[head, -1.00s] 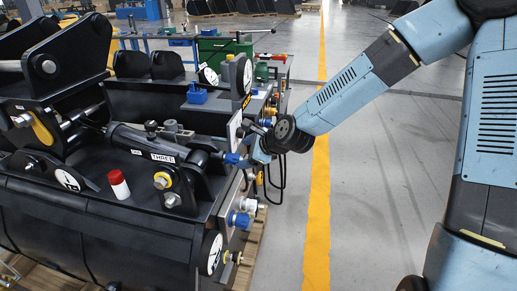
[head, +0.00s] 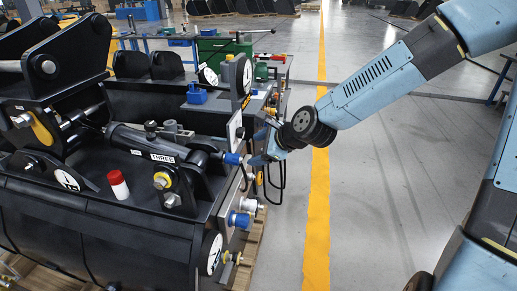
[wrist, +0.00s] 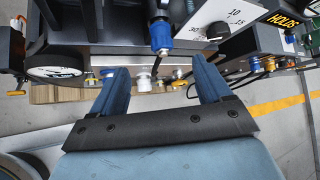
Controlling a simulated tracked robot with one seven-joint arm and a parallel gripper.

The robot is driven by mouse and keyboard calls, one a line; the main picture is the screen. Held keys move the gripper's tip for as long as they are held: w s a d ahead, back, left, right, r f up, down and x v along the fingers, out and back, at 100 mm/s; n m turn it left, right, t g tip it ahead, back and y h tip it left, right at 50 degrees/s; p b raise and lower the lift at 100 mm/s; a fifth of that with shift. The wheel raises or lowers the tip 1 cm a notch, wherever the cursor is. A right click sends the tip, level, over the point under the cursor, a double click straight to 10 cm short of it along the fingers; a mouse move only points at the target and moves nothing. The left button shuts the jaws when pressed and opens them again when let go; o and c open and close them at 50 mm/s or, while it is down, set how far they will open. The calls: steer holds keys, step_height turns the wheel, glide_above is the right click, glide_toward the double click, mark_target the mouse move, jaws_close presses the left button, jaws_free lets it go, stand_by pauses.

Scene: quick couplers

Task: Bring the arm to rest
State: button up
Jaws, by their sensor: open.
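My gripper (head: 266,149) is at the right end of the black machinery, beside its coupler panel. In the wrist view my gripper (wrist: 160,88) shows two blue fingers spread apart with nothing held between them. A blue-collared coupler (wrist: 161,36) hangs just beyond the fingers, apart from them. The blue coupler at the end of the cylinder labelled THREE (head: 232,159) is just left of the fingers in the head view. My light blue arm reaches in from the right.
Black buckets and linkages (head: 105,215) fill the left side on a wooden pallet (head: 249,243). A red-and-white can (head: 118,185) stands on top. Black hoses (head: 278,185) loop below my gripper. Floor to the right, past the yellow line (head: 317,205), is clear.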

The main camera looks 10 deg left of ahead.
steer(key=s+d+r+n+h, duration=0.2)
steer(key=d+n+h, duration=0.6)
steer(key=d, duration=0.8)
steer(key=s+d+r+n+h, duration=0.1)
steer(key=s+d+r+n, duration=0.7)
steer(key=s+d+r, duration=0.8)
steer(key=shift+s+d, duration=0.65)
steer(key=shift+s, duration=0.3)
